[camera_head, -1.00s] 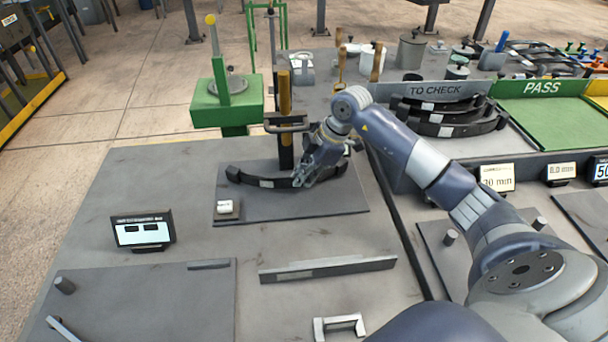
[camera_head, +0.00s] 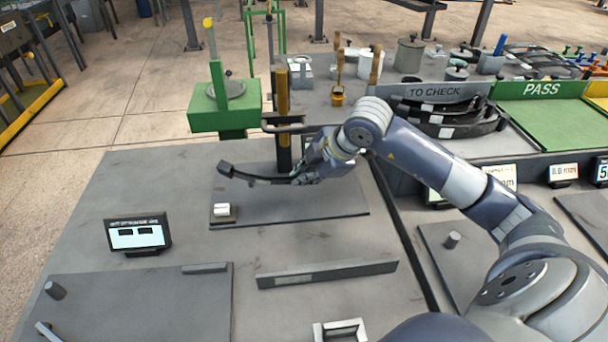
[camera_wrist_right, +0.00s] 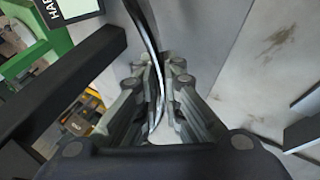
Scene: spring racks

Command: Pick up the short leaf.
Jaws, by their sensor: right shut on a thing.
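The short leaf is a dark, curved steel strip (camera_head: 248,179). My right gripper (camera_head: 306,173) is shut on it near its right part, and the left end sticks out free and raised. The leaf appears held a little above the dark grey plate (camera_head: 320,206). In the right wrist view the leaf (camera_wrist_right: 153,45) runs edge-on down between the two fingers (camera_wrist_right: 158,95) of my right gripper. The leaf's right end is hidden behind the gripper in the head view. My left gripper is out of view.
A small white block (camera_head: 223,211) sits on the plate's front left. A display (camera_head: 137,233) stands to the left, and a flat grey bar (camera_head: 325,273) lies in front. TO CHECK (camera_head: 440,90) and PASS (camera_head: 545,115) trays are right.

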